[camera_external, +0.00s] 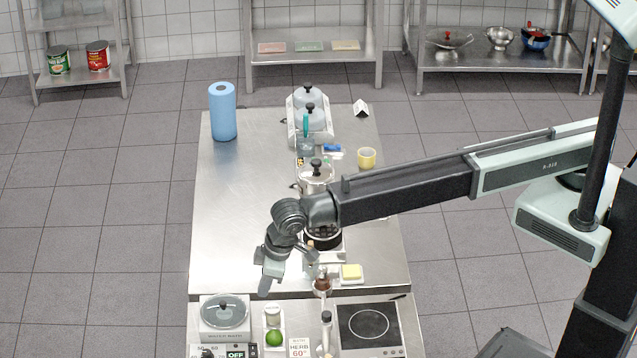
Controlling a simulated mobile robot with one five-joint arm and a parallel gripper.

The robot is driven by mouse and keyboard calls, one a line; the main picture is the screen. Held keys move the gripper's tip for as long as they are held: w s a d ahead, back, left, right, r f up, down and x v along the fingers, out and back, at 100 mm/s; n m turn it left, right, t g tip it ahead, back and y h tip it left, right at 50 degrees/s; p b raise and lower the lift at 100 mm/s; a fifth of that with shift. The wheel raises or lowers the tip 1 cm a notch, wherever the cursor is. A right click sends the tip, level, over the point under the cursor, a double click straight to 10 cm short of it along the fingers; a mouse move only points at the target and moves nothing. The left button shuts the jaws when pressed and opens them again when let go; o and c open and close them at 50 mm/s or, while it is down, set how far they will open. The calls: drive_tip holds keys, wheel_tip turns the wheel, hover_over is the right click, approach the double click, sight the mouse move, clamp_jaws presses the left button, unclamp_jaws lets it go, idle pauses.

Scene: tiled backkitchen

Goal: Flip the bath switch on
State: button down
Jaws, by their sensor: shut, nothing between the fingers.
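A bath unit (209,327) with a round grey lid and black knob stands at the front left of the steel table. Its front edge is cut by the bottom of the picture. A black-and-white OFF label (237,352) shows there, with a small dark part (207,352) to its left that may be the switch; it is too small and cropped to tell its position. My gripper (266,288) points down above the table, behind and to the right of the bath, apart from it. It is shut and empty.
A tray with a green lime (275,338), an HERB 60° card (299,347) and a hotplate (370,325) stand right of the bath. The table's left side is mostly clear.

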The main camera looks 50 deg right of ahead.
sight(252, 345)
drive_tip(key=s+a, duration=0.4)
drive_tip(key=a, duration=0.1)
drive_tip(key=shift+r+n, duration=0.3)
drive_tip(key=shift+f, duration=0.1)
drive_tip(key=b+x, duration=1.2)
drive_tip(key=x, duration=0.1)
drive_tip(key=shift+s+d, duration=0.25)
drive_tip(key=shift+s, duration=0.05)
drive_tip(key=shift+d+f+b, duration=0.1)
drive_tip(key=shift+f+b, duration=0.4)
drive_tip(key=shift+b, duration=0.25)
drive_tip(key=shift+w+r, duration=0.1)
